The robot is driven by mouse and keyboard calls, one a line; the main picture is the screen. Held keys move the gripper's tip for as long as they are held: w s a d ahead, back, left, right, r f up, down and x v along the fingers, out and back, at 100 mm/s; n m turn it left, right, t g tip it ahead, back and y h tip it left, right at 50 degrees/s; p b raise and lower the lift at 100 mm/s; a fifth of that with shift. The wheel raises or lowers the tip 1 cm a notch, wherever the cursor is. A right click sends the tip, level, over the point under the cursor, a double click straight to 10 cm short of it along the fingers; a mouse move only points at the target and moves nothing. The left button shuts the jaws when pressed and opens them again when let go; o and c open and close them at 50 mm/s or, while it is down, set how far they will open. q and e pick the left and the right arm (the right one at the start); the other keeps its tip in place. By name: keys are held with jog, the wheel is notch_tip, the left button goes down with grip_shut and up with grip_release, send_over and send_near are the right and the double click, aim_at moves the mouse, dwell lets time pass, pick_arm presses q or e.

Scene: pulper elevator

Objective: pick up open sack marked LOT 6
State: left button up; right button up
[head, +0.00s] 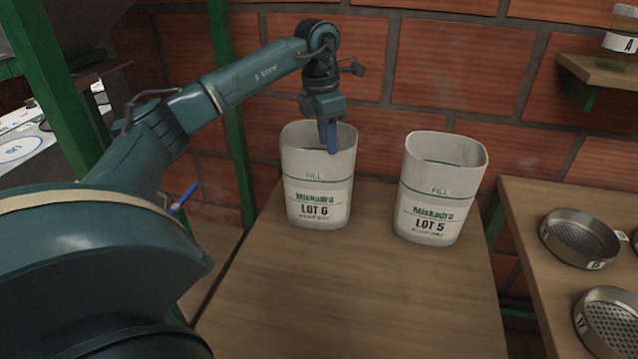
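The open sack marked LOT 6 (318,190) stands upright on a wooden table, white with green and black print and an open top. My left gripper (329,145) points down from above at the sack's mouth, its blue fingertip overlapping the opening. Only one finger shows clearly, so I cannot tell whether it is open or shut, or whether it touches the sack. A similar open sack marked LOT 5 (434,195) stands to the right, apart from it. My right gripper is not in view.
The wooden table (350,290) is clear in front of the sacks. A brick wall is close behind them. A green post (236,150) rises at the left. A side table at the right holds round sieves (580,238); a shelf (596,70) is above.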

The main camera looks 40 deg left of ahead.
aim_at(319, 177)
pick_arm(q)
jog(key=shift+w+f, duration=0.25)
jog(key=shift+f, duration=0.9)
jog(key=shift+w+f, duration=0.3)
jog(key=shift+f, duration=0.9)
jog(key=shift+w+f, duration=0.25)
jog(key=shift+f, duration=0.9)
jog(key=shift+c, duration=0.4)
grip_shut()
